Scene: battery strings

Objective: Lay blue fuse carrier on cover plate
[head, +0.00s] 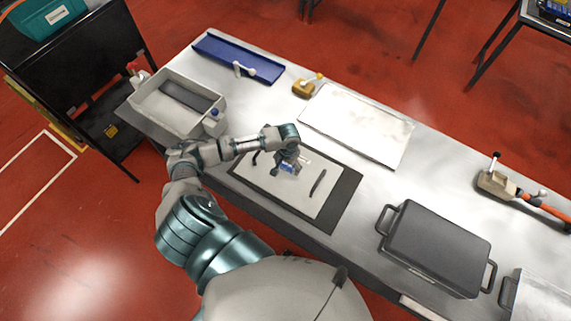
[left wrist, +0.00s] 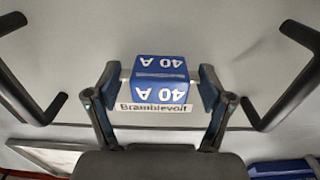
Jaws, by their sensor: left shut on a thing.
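The cover plate (head: 290,195) is a flat light grey sheet with two black handles, on a darker base (head: 346,203) at the table's near edge. In the left wrist view the plate (left wrist: 230,50) fills the background, with a handle on each side. My left gripper (head: 289,165) is over the plate, between the handles. It is shut on the blue fuse carrier (left wrist: 160,80), marked "40 A" in white. In the head view the carrier (head: 287,168) is partly hidden by the gripper. I cannot tell whether it touches the plate. My right gripper is not in view.
A grey open bin (head: 152,112) stands left. A blue tray (head: 225,55), a yellow tool (head: 306,88) and a white panel (head: 355,125) lie behind. A dark lidded box (head: 437,245) stands right. The table between panel and box is bare.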

